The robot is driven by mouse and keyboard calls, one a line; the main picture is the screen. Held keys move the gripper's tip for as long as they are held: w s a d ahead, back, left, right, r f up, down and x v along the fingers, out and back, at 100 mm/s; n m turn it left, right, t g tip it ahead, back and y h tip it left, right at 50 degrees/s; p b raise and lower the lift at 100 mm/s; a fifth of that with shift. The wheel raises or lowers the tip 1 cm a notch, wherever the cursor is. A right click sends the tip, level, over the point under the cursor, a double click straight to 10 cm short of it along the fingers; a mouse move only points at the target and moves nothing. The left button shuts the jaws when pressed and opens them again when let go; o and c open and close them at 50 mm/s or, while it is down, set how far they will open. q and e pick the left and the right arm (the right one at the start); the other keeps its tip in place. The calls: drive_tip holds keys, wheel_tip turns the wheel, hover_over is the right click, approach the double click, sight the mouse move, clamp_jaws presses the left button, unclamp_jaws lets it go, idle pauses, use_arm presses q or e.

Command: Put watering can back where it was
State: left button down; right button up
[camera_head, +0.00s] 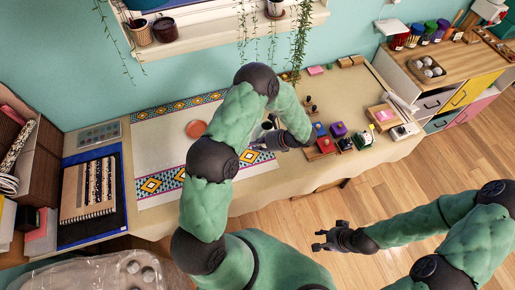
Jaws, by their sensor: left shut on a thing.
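My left gripper (258,144) hangs over the right end of the patterned cloth, fingers pointing left. It is shut on a small greyish thing that looks like the watering can (267,125), mostly hidden behind my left arm. I cannot make out its spout or handle, or whether it touches the table. My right gripper (322,240) is in front of the table over the wooden floor, its fingers apart and nothing between them.
A patterned cloth (150,160) covers the table's left part, with an orange round dish (196,129) on it. Stamps and coloured blocks (338,130) crowd the table right of my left gripper. A shelf with pots (165,29) and trailing plants hangs above.

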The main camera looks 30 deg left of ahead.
use_arm(q)
drive_tip(key=shift+w+a+f, duration=0.15)
drive_tip(key=shift+w+f, duration=0.1)
drive_tip(key=shift+f, duration=0.05)
drive_tip(key=f, duration=0.3)
drive_tip(key=shift+w+f+b, duration=0.2)
drive_tip(key=shift+b, duration=0.1)
drive_tip(key=c, duration=1.3)
unclamp_jaws()
drive_tip(key=shift+s, duration=0.1)
drive_tip(key=shift+o, duration=0.2)
